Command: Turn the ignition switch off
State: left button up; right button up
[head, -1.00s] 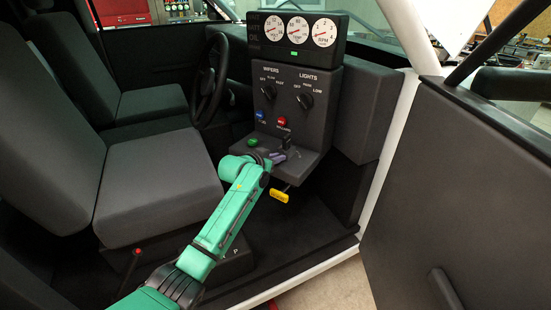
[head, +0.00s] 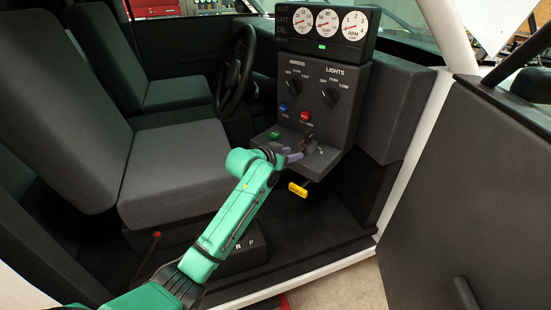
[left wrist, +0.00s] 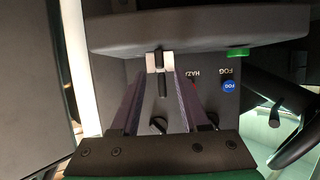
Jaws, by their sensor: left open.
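The ignition switch (head: 311,146) is a small black lever on the shelf at the foot of the dark dashboard console. It also shows in the left wrist view as an upright black piece (left wrist: 162,84). My left gripper (head: 296,154) is at the shelf, just left of the switch in the head view. In the left wrist view my left gripper (left wrist: 160,62) has its two purple fingers spread, with pale tips on either side of the black piece. Whether the tips touch it I cannot tell. The switch's position marks are not readable. My right gripper is not in view.
A green button (head: 275,135), a red hazard button (head: 305,117) and a blue fog button (head: 283,107) sit close by. The wiper knob (head: 294,87) and light knob (head: 330,96) are above. A yellow tag (head: 298,190) hangs below the shelf. The steering wheel (head: 237,70) stands left.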

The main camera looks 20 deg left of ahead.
pick_arm(q)
jog(key=b+v, duration=0.1)
jog(key=v, duration=0.9)
jog(key=shift+b, duration=0.4)
